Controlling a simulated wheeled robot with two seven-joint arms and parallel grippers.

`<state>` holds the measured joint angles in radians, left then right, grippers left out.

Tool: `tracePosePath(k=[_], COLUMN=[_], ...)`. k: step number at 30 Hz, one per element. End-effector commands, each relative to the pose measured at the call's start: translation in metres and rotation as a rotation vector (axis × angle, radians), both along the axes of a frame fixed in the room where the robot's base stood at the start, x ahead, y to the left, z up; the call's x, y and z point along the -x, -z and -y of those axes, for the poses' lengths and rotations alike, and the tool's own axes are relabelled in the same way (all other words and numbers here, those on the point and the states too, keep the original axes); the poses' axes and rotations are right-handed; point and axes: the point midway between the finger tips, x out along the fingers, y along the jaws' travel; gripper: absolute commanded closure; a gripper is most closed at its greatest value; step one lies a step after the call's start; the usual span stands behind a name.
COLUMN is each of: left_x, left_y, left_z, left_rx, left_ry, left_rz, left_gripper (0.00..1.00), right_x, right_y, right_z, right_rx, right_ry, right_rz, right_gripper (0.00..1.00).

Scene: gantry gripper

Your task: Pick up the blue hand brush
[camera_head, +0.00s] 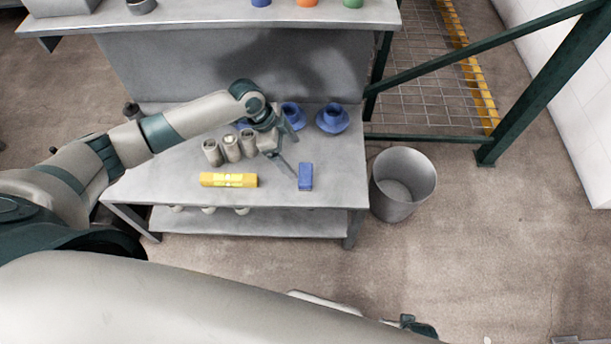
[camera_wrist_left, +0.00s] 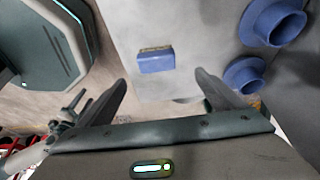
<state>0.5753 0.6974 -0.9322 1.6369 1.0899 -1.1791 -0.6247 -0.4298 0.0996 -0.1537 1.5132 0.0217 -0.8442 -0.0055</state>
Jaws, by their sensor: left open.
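The blue hand brush (camera_head: 305,177) is a small blue block lying near the front right of the grey table (camera_head: 335,165). In the left wrist view the brush (camera_wrist_left: 156,62) shows a tan strip along its far edge and lies beyond the fingertips, between their lines. My left gripper (camera_head: 288,153) is open and empty, above the table just behind and to the left of the brush, not touching it. Its two fingers also show in the left wrist view (camera_wrist_left: 160,84).
A yellow level (camera_head: 228,180) lies left of the brush. Several grey cylinders (camera_head: 231,148) stand behind it. Two blue flanged parts (camera_head: 332,118) sit at the table's back right. A grey bin (camera_head: 402,184) stands on the floor to the right. The table's front right corner is bare.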

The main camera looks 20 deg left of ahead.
Motion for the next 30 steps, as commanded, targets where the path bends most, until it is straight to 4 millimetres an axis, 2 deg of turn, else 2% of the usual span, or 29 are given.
tracePosePath(k=[6, 10, 25, 30], left_x=[-0.003, -0.005, -0.006, -0.004], left_y=[0.036, 0.05, 0.057, 0.069], left_z=[0.015, 0.02, 0.022, 0.028], left_rx=[0.0, -0.001, -0.001, -0.001], left_ry=[0.0, -0.001, 0.0, 0.0], left_rz=[-0.002, -0.002, 0.0, -0.001], left_gripper=[0.12, 0.12, 0.12, 0.12], right_x=[0.0, 0.0, -0.002, -0.002], right_y=[0.0, 0.0, -0.002, -0.002], right_z=[0.0, 0.0, 0.0, 0.0], right_rx=[0.0, 0.0, -0.001, -0.002], right_ry=[0.0, 0.0, 0.0, 0.0], right_rz=[0.0, -0.001, 0.003, 0.009], right_gripper=[0.46, 0.46, 0.46, 0.46])
